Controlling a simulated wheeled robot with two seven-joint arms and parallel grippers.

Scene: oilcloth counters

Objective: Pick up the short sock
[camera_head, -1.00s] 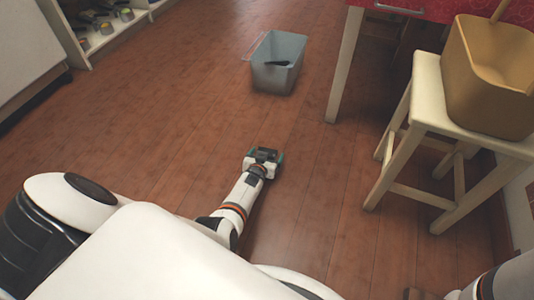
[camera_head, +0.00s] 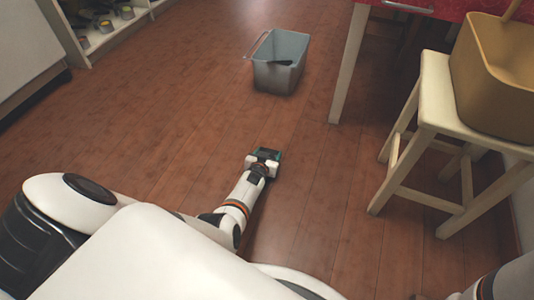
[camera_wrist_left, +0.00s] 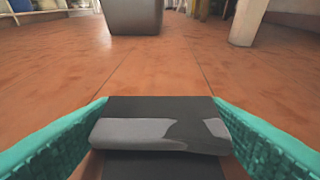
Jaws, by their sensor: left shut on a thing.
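My left gripper (camera_head: 265,153) is low over the wooden floor in the middle of the head view. In the left wrist view its teal fingers (camera_wrist_left: 160,135) stand on both sides of a dark sock with light grey patches (camera_wrist_left: 150,132). The gripper is shut on this short sock, which spans the gap between the fingers. In the head view the sock is too small to make out clearly. My right gripper is out of view; only part of that arm shows at the lower right.
A grey bin (camera_head: 278,75) with a dark item (camera_head: 274,62) in it stands on the floor ahead. A cream stool (camera_head: 434,92) bearing a tan container (camera_head: 490,85) is at the right, near a red-covered table (camera_head: 440,8). A low shelf (camera_head: 108,32) is at upper left. Floor around the gripper is clear.

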